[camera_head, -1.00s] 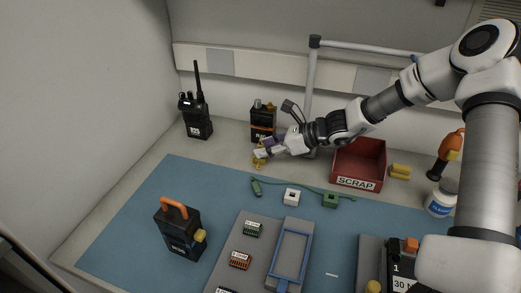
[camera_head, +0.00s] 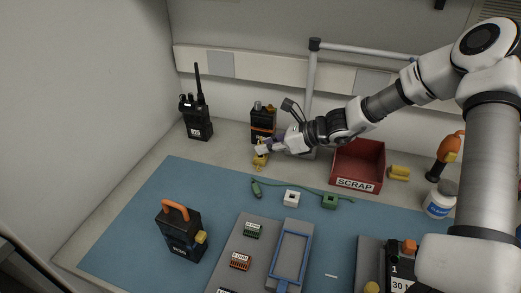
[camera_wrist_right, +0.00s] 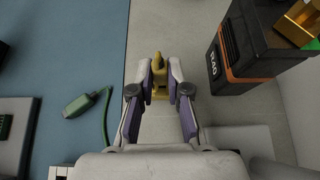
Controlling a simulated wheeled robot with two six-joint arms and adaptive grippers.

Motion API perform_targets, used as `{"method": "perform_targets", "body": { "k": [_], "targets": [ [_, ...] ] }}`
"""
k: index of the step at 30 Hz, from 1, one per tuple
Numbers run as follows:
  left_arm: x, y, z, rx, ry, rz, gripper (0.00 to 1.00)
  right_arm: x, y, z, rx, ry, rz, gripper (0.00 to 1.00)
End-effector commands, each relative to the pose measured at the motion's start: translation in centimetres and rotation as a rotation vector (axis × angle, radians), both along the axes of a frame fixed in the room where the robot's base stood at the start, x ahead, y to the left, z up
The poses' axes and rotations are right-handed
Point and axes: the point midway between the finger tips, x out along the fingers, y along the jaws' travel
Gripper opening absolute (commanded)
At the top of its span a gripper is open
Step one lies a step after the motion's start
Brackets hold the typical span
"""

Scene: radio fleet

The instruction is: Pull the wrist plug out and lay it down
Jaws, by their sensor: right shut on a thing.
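My right gripper (camera_head: 262,150) is shut on a small yellow piece (camera_head: 260,162) in front of the orange-and-black radio (camera_head: 263,122). In the right wrist view the yellow piece (camera_wrist_right: 159,78) sits between the purple-padded fingers (camera_wrist_right: 160,90). A green plug-like piece (camera_head: 256,189) on a green cord lies on the blue mat, apart from the gripper; it also shows in the right wrist view (camera_wrist_right: 78,105). The cord runs right to a green block (camera_head: 330,201). I cannot tell which piece is the wrist plug. My left gripper is not in view.
A red scrap bin (camera_head: 357,184) stands right of the gripper. A black radio (camera_head: 196,120) stands at the back left, another with an orange handle (camera_head: 180,235) on the mat. A white block (camera_head: 291,198) sits near the cord.

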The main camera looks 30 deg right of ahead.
Motion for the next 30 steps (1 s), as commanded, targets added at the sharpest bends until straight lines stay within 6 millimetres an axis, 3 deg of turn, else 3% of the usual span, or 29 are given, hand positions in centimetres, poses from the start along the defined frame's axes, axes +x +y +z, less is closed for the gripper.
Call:
{"method": "perform_targets", "body": {
  "k": [30],
  "targets": [
    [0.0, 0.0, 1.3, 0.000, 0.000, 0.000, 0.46, 0.0, 0.0, 1.5, 0.000, 0.000, 0.000, 0.00]
  ]
}}
